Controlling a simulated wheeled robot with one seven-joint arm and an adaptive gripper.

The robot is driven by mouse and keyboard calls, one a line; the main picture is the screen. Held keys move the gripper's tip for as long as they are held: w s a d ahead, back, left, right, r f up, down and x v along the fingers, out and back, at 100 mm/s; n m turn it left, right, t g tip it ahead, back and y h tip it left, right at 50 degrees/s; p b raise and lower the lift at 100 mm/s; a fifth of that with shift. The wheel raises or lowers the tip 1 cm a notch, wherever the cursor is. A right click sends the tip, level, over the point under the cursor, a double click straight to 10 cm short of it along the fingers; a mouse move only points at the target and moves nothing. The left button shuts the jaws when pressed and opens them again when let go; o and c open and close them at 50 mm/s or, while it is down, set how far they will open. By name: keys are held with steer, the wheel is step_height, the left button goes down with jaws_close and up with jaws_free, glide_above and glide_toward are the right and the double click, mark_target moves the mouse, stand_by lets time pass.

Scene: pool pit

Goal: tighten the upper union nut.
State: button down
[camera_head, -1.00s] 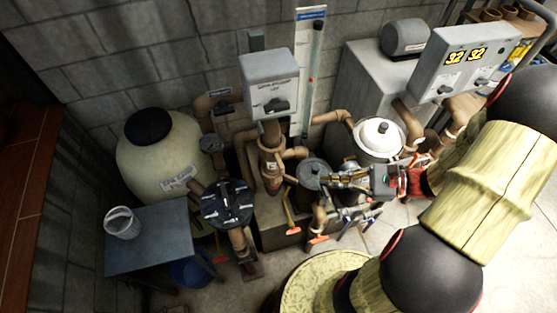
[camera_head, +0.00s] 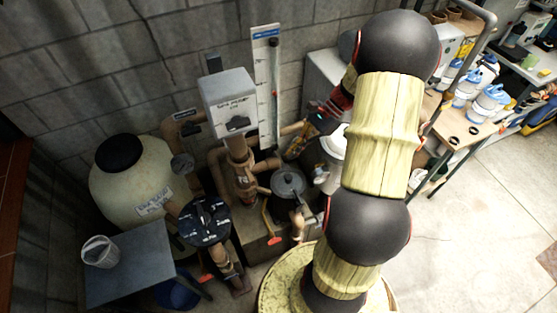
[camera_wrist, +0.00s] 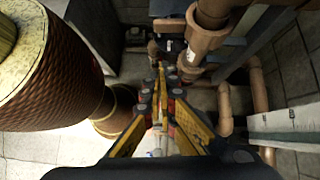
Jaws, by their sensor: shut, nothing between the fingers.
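My gripper (camera_wrist: 160,72) is shut and empty in the wrist view, its yellow-and-black fingers meeting near the middle. A brown pipe with a thick collar (camera_wrist: 206,38) stands just beyond and right of the fingertips, and I see no clear contact. In the head view, a brown vertical pipe (camera_head: 238,158) with wider collars runs down from a grey box (camera_head: 229,98). I cannot tell for certain which collar is the upper union nut. In the head view the gripper is small and dark beside the tall white gauge board, and its fingertips are hard to make out.
A dark-lidded pump (camera_head: 288,184) and a black multi-spoked valve top (camera_head: 205,220) stand among the pipes. The white gauge board (camera_head: 266,85) is close to the gripper. A pale tank (camera_head: 135,185) and a small table (camera_head: 130,265) are at left. Open floor lies at right.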

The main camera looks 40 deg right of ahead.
mark_target(246, 164)
steer(key=a+r+p+x, duration=0.1)
steer(key=a+r+x, duration=0.1)
steer(key=x, duration=0.9)
steer(key=shift+w+a+f+p, duration=0.25)
steer(key=shift+p, duration=0.05)
steer(key=shift+s+a+m+t, duration=0.1)
steer(key=shift+a+m+t, duration=0.3)
steer(key=shift+m, duration=0.1)
